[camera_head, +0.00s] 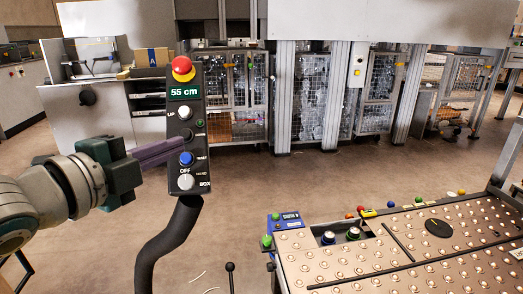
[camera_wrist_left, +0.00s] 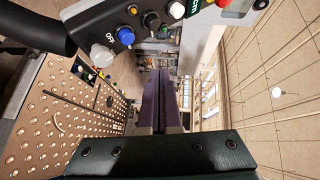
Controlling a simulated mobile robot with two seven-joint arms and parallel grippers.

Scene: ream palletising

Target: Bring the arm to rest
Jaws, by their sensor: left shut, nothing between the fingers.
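My left gripper (camera_head: 178,148) reaches in from the left, and its purple fingers are shut with nothing between them. The fingertips are close to the left side of a black control box (camera_head: 187,110); I cannot tell whether they touch it. The box has a red mushroom button (camera_head: 183,69), a display reading 55 cm, a blue button (camera_head: 186,159) and a pale knob marked OFF. In the left wrist view the shut fingers (camera_wrist_left: 160,80) point away from the camera, with the control box (camera_wrist_left: 100,25) at the upper left. My right gripper is out of view.
The box stands on a curved black post (camera_head: 165,245). A table studded with rollers (camera_head: 400,260) is at the lower right, with a blue device (camera_head: 286,221) at its corner. Wire-mesh machine cages (camera_head: 325,95) stand at the back. Open floor (camera_head: 330,180) lies between.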

